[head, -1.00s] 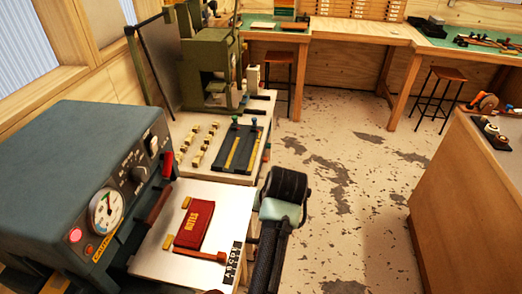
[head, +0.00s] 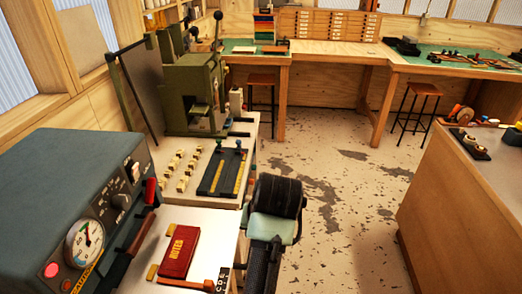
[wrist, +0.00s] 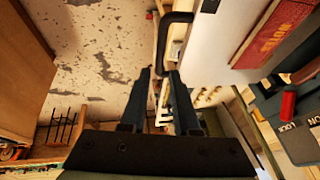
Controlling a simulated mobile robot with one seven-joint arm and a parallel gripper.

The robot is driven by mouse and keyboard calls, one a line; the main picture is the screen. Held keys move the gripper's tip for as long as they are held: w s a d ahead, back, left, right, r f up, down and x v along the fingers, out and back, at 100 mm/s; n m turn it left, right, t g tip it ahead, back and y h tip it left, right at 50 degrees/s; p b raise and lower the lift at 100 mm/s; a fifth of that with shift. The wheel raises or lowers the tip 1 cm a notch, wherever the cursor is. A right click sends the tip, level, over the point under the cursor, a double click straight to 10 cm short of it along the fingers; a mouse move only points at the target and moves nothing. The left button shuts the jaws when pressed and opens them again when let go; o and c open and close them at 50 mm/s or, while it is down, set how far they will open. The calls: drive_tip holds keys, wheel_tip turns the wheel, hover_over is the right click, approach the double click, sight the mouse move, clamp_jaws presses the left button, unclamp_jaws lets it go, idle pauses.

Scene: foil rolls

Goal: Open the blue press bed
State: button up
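The blue-grey press (head: 60,185) stands at the lower left of the head view, with a round gauge (head: 85,244), a glowing red lamp and a dark red bar handle (head: 138,233) on its front. A pale flat plate (head: 215,215) extends in front of it; I cannot tell whether this is its bed. My gripper's arm end shows right of the plate in the head view, its fingers hidden. A black U-shaped handle (wrist: 176,18) lies just beyond the fingertips, beside the pale surface.
A red notebook (head: 180,251) lies on the plate; it also shows in the wrist view (wrist: 268,35). Behind stand a green press (head: 193,90) and a dark tray (head: 222,172). A wooden cabinet (head: 450,220) is at right, with open floor (head: 340,200) between.

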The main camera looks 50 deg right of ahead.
drive_tip(key=v, duration=0.7)
drive_tip(key=shift+r, duration=0.2)
